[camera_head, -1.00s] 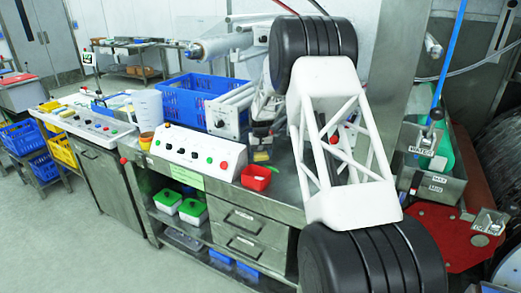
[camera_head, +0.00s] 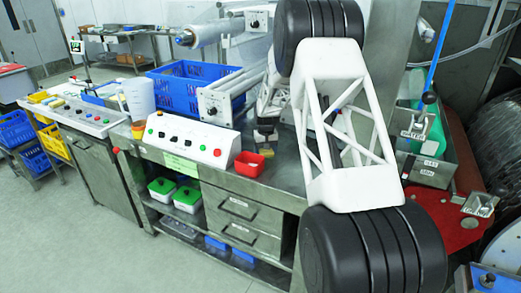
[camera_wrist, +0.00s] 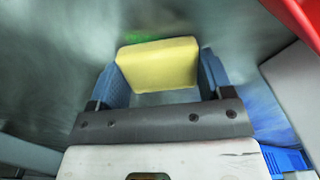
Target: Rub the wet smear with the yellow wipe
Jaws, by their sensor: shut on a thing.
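My gripper (camera_wrist: 157,82) is shut on the yellow wipe (camera_wrist: 157,65), a block-like pad between its two blue fingers. In the head view my gripper (camera_head: 265,138) points down over the steel worktop, with the yellow wipe (camera_head: 266,152) at its tip, behind and right of the red tray. A green patch (camera_wrist: 142,38) shows on the steel just past the wipe's far edge in the wrist view; it may be the wet smear, partly hidden by the wipe. I cannot tell whether the wipe touches the steel. No smear can be made out in the head view.
The red tray (camera_head: 249,164) stands close by, its edge also at the wrist view's top right (camera_wrist: 300,15). The button panel (camera_head: 192,139) is left of it. A blue crate (camera_head: 180,90) stands behind. Bare worktop lies right of the tray, partly hidden by my arm.

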